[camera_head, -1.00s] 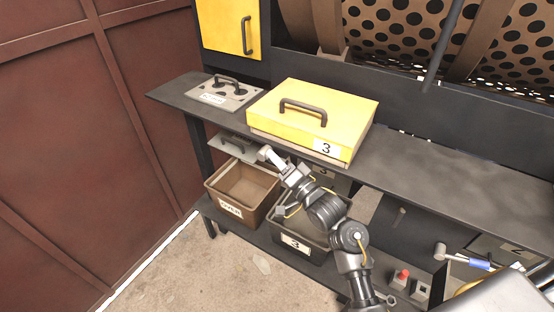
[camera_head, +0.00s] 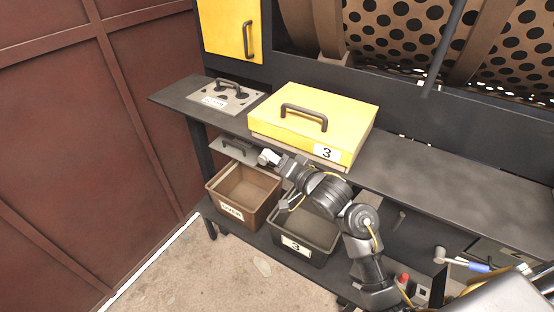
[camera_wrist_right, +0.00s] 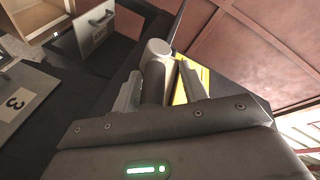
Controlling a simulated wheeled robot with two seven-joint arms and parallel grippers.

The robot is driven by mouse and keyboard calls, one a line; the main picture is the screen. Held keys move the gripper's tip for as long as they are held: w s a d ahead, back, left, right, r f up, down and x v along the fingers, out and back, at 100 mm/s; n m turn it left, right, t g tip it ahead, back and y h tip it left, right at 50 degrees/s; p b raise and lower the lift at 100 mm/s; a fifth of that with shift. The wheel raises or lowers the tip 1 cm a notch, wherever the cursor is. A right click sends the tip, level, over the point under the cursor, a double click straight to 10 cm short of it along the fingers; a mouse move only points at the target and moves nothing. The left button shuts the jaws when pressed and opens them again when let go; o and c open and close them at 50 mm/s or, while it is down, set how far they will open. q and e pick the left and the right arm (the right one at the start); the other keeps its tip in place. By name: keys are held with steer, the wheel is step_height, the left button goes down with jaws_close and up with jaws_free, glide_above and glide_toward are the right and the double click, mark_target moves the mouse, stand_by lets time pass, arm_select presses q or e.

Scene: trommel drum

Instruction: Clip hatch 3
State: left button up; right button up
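Hatch 3 is a yellow box-like cover (camera_head: 290,125) with a dark handle and a "3" label, down flat on the dark bench. My right gripper (camera_head: 272,160) is low at the hatch's front left corner, below the bench top's front edge. In the right wrist view, a grey rod with a pale round cap (camera_wrist_right: 156,72) stands between the fingers of my right gripper (camera_wrist_right: 160,85). A small gap seems to show at its right; I cannot tell whether the fingers grip it. A strip of yellow shows behind the right finger. My left gripper is not in view.
A brown bin (camera_head: 232,211) and a dark bin labelled 3 (camera_head: 296,247) stand on the lower shelf. A grey plate with a handle (camera_head: 222,97) lies left of the hatch. A blue-handled tool (camera_head: 465,264) is at lower right. The bench right of the hatch is clear.

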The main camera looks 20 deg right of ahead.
steer(key=b+v, duration=0.1)
steer(key=v, duration=0.9)
steer(key=shift+s+d, duration=0.2)
steer(key=shift+s, duration=0.15)
